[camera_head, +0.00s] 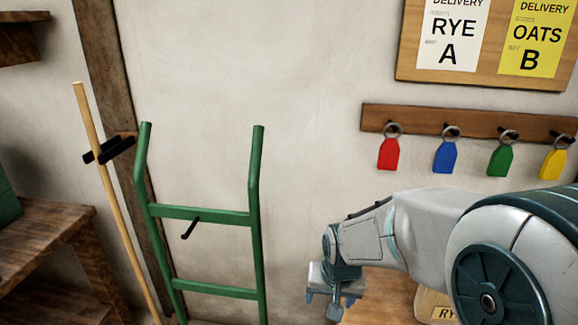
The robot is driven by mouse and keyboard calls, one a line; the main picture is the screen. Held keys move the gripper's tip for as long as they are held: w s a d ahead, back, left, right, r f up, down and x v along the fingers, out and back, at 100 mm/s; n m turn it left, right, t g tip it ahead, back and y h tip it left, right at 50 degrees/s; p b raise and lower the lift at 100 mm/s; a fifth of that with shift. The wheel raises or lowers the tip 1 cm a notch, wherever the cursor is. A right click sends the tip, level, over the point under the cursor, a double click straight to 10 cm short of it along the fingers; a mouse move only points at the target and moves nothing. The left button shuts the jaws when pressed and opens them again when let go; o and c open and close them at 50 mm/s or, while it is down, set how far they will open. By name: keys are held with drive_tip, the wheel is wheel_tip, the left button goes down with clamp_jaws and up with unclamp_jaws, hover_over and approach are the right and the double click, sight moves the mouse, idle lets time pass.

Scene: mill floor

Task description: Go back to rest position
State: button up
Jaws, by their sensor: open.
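My arm reaches in from the right edge, and my gripper (324,304) points down near the bottom middle. Its fingers are apart, and nothing shows between them. It is to the right of the green hand-truck frame (200,214) and apart from it in the picture. The gripper is above or in front of a wooden surface (392,296); I cannot tell how far from it.
A wooden pole (112,200) leans in a black holder at the left, beside wooden shelving (45,235). A key rack (425,121) holds red, blue, green and yellow tags. A board (494,81) above shows RYE A and OATS B. A labelled item (433,306) is partly hidden behind my arm.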

drive_tip(key=s+d+r+p, duration=0.3)
drive_tip(key=s+r, duration=0.3)
drive_tip(key=r, duration=0.2)
drive_tip(key=s+d+r+n+p, duration=0.1)
drive_tip(key=s+d+r+p, duration=0.2)
drive_tip(key=r, duration=0.6)
drive_tip(key=s+p, duration=0.2)
drive_tip(key=s, duration=0.1)
drive_tip(key=shift+s+h, duration=0.3)
drive_tip(key=shift+s, duration=0.1)
